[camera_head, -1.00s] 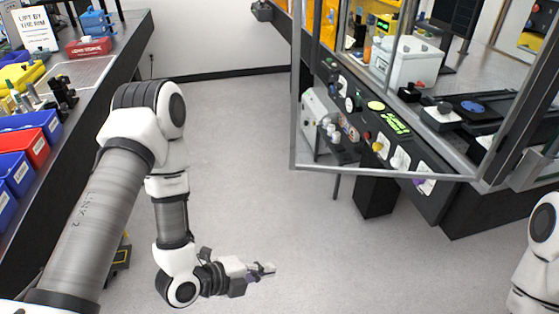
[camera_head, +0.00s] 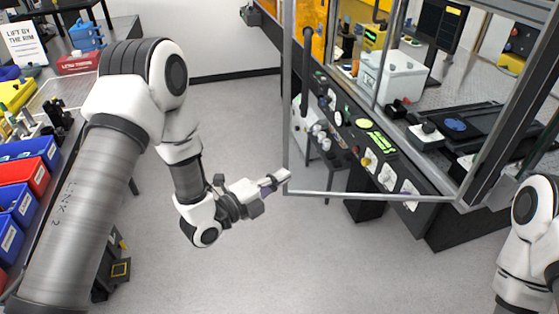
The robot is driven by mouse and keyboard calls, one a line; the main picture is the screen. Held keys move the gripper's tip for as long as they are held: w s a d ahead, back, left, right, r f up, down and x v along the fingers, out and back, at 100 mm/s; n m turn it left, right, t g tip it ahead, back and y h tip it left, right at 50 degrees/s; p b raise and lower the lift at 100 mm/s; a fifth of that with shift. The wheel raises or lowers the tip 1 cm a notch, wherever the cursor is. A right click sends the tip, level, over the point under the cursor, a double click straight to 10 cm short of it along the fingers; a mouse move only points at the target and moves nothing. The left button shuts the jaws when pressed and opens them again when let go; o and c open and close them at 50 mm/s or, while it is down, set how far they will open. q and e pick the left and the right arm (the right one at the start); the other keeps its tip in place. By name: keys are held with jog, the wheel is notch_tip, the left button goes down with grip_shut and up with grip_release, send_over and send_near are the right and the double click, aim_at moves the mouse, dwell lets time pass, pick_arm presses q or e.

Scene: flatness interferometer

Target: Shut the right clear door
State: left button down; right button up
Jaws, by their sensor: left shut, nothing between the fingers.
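A clear door (camera_head: 372,195) with a grey metal frame stands swung open from the machine, its free edge at the left and its hinge side towards the right post. A black upright handle (camera_head: 305,65) is near its free edge. The control panel (camera_head: 365,140) shows through the clear pane. My left gripper (camera_head: 282,177) is shut and empty, its tips at the lower left corner of the door frame. I cannot tell whether they touch it. My right arm shows at the right edge; its gripper is out of view.
The machine's bench holds a white box (camera_head: 392,78) and a dark stage with a blue disc (camera_head: 453,124). At the left, a bench carries blue and red bins (camera_head: 22,175).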

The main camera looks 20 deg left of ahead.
aim_at(293, 160)
pick_arm(q)
jog(key=w, duration=0.1)
jog(key=w+a+p, duration=0.1)
jog(key=w, duration=0.1)
jog(key=shift+w, duration=0.25)
jog(key=shift+w+a+f, duration=0.1)
jog(key=shift+w+a, duration=0.05)
jog(key=shift+a, duration=0.05)
jog(key=shift+d, duration=0.1)
